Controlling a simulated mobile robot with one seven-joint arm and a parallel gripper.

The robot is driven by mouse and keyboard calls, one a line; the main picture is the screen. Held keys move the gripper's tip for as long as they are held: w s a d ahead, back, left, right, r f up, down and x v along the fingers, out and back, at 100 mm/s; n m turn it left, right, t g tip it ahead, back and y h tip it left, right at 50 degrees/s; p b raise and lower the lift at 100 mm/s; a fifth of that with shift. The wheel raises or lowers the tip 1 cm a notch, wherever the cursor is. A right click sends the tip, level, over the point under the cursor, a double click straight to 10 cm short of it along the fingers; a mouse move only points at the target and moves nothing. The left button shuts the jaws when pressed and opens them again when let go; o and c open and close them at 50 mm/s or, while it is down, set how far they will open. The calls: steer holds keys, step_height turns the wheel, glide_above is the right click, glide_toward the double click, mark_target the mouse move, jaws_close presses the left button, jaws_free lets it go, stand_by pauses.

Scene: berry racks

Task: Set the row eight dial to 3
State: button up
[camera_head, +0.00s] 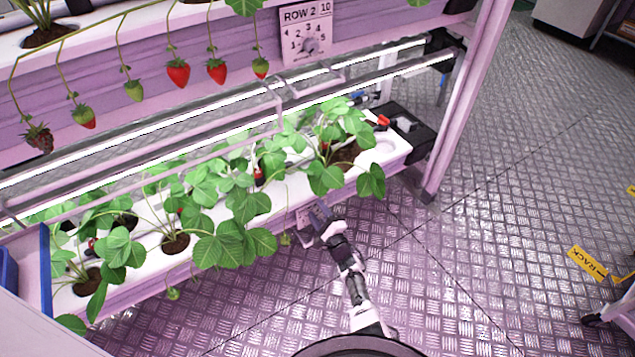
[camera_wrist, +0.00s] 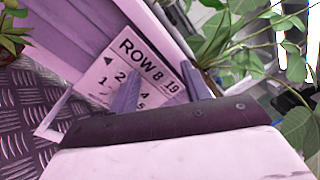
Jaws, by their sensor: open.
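The ROW 8 dial plate (camera_wrist: 112,72) is a white label with printed numbers on the front of the lower planter, close ahead in the wrist view. The numbers 1, 2, 4 and 5 show; the 3 is not clear to see. The dial's knob and its setting are hidden behind my gripper. My gripper (camera_wrist: 160,90) is open, with its two purple fingers apart in front of the plate. In the head view my gripper (camera_head: 317,216) is at the front face of the lower planter, and mostly covers the plate there.
The lower planter (camera_head: 397,160) holds leafy strawberry plants (camera_head: 232,240) that hang over its front edge close to my gripper. Above it, a ROW 2 dial plate (camera_head: 306,32) sits on the upper planter among hanging berries.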

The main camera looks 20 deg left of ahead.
step_height(320, 180, up, 12)
steer(key=p, duration=0.8)
steer(key=shift+s+r, duration=0.15)
steer(key=shift+r, duration=0.1)
